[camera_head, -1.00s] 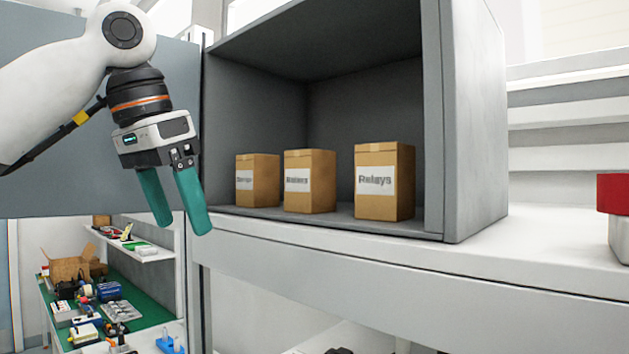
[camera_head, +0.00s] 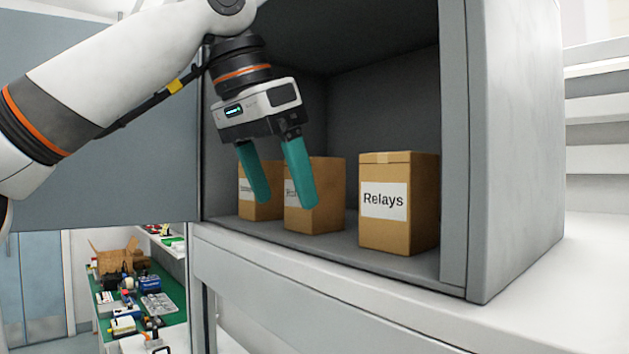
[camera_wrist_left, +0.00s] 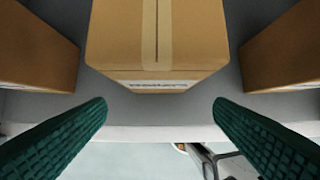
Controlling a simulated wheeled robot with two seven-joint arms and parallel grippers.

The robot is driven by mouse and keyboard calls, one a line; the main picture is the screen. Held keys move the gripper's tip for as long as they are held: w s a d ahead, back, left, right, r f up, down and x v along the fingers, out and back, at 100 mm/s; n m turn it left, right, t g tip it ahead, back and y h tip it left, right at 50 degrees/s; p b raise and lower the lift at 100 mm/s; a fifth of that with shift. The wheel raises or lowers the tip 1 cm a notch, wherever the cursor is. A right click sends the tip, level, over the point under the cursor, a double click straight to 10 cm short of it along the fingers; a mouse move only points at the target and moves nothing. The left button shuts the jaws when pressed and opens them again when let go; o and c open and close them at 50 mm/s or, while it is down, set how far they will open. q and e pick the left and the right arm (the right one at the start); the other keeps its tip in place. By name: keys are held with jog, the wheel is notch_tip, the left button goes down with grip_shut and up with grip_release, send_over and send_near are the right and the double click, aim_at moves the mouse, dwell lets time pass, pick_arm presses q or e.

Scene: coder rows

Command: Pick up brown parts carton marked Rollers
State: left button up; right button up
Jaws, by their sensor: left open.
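The middle brown parts carton (camera_head: 330,195) stands upright in the grey cabinet. Its white label is partly hidden by a finger, with only the first letters showing, apparently "Ro". In the left wrist view the carton (camera_wrist_left: 190,40) is centred, with tape along its top and its label seen edge-on. My left gripper (camera_head: 281,200) is open and empty, its teal fingers pointing down in front of the carton. In the left wrist view the fingers (camera_wrist_left: 160,104) lie to either side, on the near side of the carton, apart from it.
A carton marked Relays (camera_head: 398,205) stands to the right, and another carton (camera_head: 260,207) stands left, its label mostly covered. The cabinet's right wall (camera_head: 455,150) and open door panel (camera_head: 100,190) flank the opening. A workbench with clutter (camera_head: 175,285) lies lower left.

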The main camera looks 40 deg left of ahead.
aim_at(319, 189)
pick_arm(q)
jog(key=w+p, duration=0.1)
jog(key=w, duration=0.3)
jog(key=shift+d+r+p, duration=0.1)
jog(key=shift+p, duration=0.3)
jog(key=shift+w+d+f+p, duration=0.1)
jog(key=shift+w+f+p, duration=0.1)
jog(key=shift+w, duration=0.3)
jog(key=shift+w+f+p, duration=0.15)
jog(key=shift+w+p, duration=0.05)
jog(key=shift+w, duration=0.25)
jog(key=shift+w+f, duration=0.3)
jog(key=shift+f, duration=0.1)
jog(key=shift+s, duration=0.1)
pick_arm(e)
jog(key=r, duration=0.1)
jog(key=w+r, duration=0.2)
jog(key=shift+d, duration=0.25)
pick_arm(q)
jog(key=shift+s, duration=0.1)
jog(key=c, duration=1.2)
pick_arm(e)
jog(key=shift+s, duration=0.15)
pick_arm(q)
jog(key=shift+o, duration=0.2)
pick_arm(e)
jog(key=shift+f, duration=0.15)
